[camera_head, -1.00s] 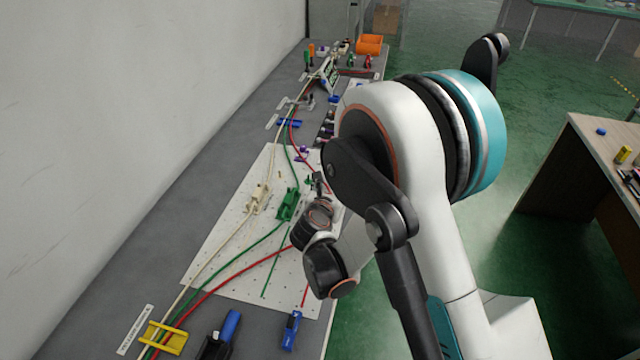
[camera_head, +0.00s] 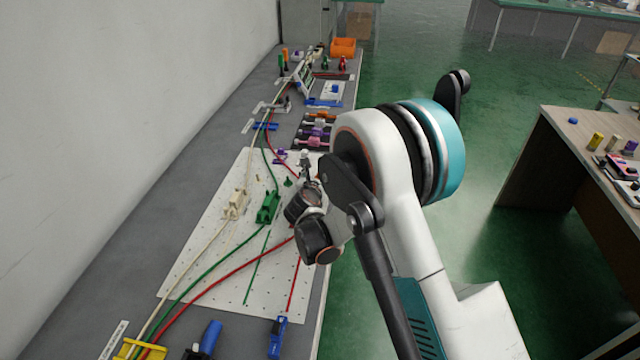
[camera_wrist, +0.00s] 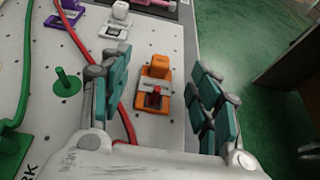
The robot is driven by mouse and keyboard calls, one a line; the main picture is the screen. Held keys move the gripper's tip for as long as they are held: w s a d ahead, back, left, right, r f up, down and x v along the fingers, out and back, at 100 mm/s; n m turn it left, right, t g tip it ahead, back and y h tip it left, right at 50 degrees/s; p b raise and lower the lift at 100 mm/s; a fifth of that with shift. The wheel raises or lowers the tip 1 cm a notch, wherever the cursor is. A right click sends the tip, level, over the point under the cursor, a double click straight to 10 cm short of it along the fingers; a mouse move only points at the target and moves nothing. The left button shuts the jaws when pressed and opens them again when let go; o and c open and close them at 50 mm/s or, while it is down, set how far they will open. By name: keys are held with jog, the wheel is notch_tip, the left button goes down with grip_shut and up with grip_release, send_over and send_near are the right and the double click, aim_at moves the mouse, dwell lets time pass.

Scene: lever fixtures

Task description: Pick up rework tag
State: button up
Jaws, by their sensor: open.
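No piece in view carries a readable rework tag label, so I cannot tell which one it is. In the wrist view an orange fixture (camera_wrist: 160,68) with a pale plate and a dark red piece (camera_wrist: 152,98) sits on the white perforated board (camera_wrist: 85,112). My gripper (camera_wrist: 160,58) is open, its teal fingers on either side of the orange fixture and apart from it. In the head view my arm hides most of the gripper and the orange fixture.
A red cable (camera_wrist: 98,65) runs close by the left finger, and a green peg (camera_wrist: 66,82) stands left of it. Green (camera_head: 268,207) and cream (camera_head: 235,203) cable fixtures stand on the board. A wall borders the left.

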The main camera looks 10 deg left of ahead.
jog(key=shift+x, duration=1)
jog(key=c, duration=0.9)
jog(key=shift+o, duration=0.2)
